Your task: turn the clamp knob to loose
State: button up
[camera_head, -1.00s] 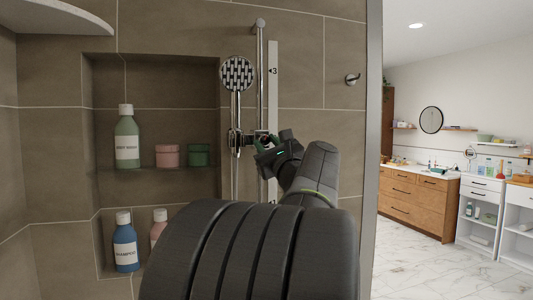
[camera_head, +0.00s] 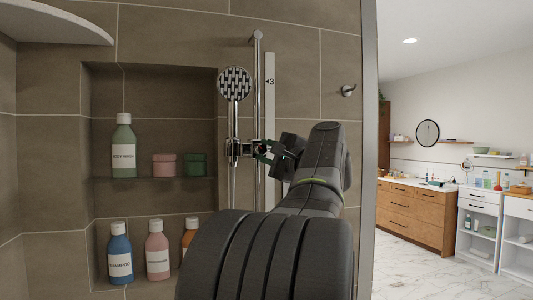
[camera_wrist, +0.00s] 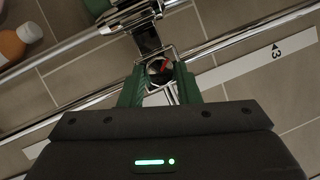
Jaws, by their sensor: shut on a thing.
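The shower slider clamp (camera_head: 240,149) sits on the vertical chrome rail (camera_head: 258,85), below the patterned shower head (camera_head: 235,84). In the wrist view the chrome clamp body (camera_wrist: 146,35) is at the top centre. The clamp knob (camera_wrist: 160,69) is a small round cap with a red mark, between my green fingers. My gripper (camera_wrist: 159,78) is shut on the knob, one finger on each side. In the head view my gripper (camera_head: 269,151) meets the clamp from the right, and the knob itself is largely hidden there.
A white scale strip (camera_head: 270,120) with a "3" mark runs beside the rail. The niche at left has a glass shelf (camera_head: 140,184) with a green bottle (camera_head: 123,150) and jars, and several bottles below. A chrome hook (camera_head: 348,90) is on the wall at right.

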jog(key=shift+r+n+g, duration=0.15)
jog(key=shift+n+g, duration=0.15)
jog(key=shift+n, duration=0.6)
jog(key=o, duration=1)
jog(key=shift+c, duration=0.2)
jog(key=b+v, duration=0.1)
jog(key=v, duration=1.3)
jog(key=shift+w, duration=0.2)
jog(key=p+x, duration=0.1)
jog(key=x, duration=1.2)
jog(key=shift+w+a, duration=0.25)
jog(key=shift+a, duration=0.05)
